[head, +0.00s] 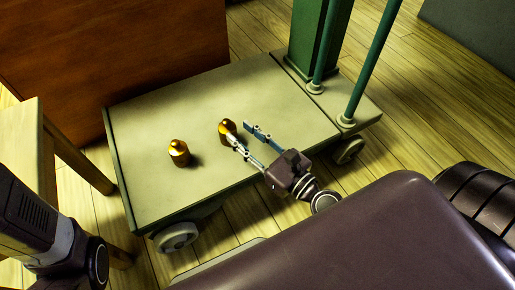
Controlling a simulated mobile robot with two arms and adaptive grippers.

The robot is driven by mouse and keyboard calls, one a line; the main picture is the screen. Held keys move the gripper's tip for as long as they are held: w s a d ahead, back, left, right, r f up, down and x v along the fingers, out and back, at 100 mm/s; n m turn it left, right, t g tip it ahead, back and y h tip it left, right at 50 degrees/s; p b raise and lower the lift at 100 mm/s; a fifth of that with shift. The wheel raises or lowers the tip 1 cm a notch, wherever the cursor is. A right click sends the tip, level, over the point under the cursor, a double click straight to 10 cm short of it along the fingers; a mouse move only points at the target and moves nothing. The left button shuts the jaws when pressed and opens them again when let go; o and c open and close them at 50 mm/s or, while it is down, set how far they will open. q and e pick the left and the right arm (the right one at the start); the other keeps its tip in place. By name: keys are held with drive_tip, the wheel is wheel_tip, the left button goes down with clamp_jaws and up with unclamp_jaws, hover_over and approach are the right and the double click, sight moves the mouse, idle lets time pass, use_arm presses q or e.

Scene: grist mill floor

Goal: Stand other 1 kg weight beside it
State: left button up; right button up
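Two brass weights stand upright on the pale top of a wheeled platform scale (150,120). One weight (179,153) stands alone toward the left. The other weight (227,128) stands a little behind and to its right, with a gap between them. My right gripper (243,133) is over the platform with its fingers spread. Its left finger overlaps the lower right of the right-hand weight, so I cannot tell whether they touch. Nothing shows between the fingertips. My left arm is at the lower left, and its gripper is out of view.
A green column (310,40) and a thin green post (373,65) rise at the platform's right end. A brown wooden panel (110,45) stands behind, and a pale wooden table (22,150) is at the left. The platform top is otherwise clear.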

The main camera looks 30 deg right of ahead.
drive_tip(key=shift+b+v, duration=0.35)
drive_tip(key=shift+v, duration=2.3)
